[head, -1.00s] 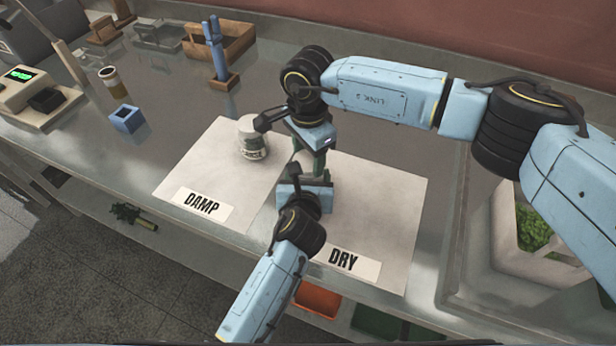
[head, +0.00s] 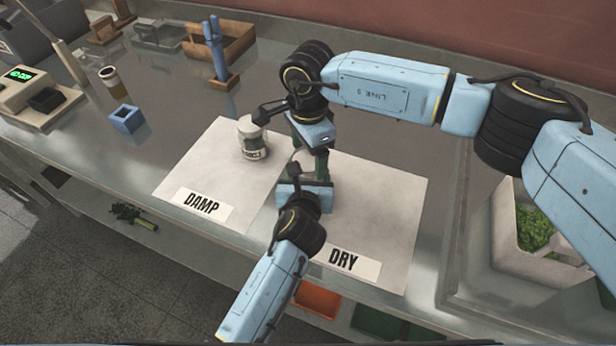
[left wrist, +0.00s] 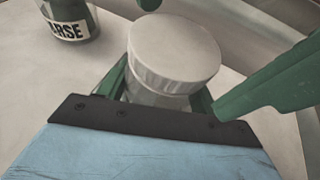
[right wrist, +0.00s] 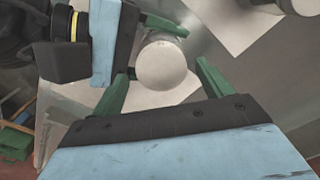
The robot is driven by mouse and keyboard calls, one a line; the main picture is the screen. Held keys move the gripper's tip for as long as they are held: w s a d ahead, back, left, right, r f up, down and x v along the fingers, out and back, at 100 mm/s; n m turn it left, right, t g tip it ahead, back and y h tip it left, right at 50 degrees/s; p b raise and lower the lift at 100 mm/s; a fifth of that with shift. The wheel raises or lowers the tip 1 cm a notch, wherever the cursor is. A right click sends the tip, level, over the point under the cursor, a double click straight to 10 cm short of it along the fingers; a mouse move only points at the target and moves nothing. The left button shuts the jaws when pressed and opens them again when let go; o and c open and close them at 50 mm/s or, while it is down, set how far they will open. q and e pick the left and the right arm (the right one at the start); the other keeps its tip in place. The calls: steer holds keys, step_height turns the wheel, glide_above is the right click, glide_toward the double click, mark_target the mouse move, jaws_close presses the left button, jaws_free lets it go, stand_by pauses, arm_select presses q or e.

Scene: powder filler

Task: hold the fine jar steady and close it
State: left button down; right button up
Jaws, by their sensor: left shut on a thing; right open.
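The fine jar (left wrist: 158,97) is a clear jar with a round white lid (left wrist: 172,48) resting on top; whether the lid is fully tightened cannot be told. My left gripper (head: 305,188) is shut on the jar's body, below the lid, above the pale mat. In the right wrist view the lid (right wrist: 166,64) shows from above. My right gripper (right wrist: 163,74) is open above the jar, with one green finger on each side of the lid and gaps visible. In the head view my right gripper (head: 311,152) points down and hides the jar.
A second lidded jar (head: 253,140), its label ending in "ARSE", stands on the DAMP mat (head: 185,165), left of my grippers. The DRY mat (head: 390,215) is otherwise clear.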

step_height(320, 180, up, 4)
steer(key=shift+f, duration=0.15)
steer(key=shift+c, duration=0.4)
step_height(320, 180, up, 4)
steer(key=n, duration=0.3)
steer(key=shift+f, duration=0.25)
steer(key=shift+f, duration=4.05)
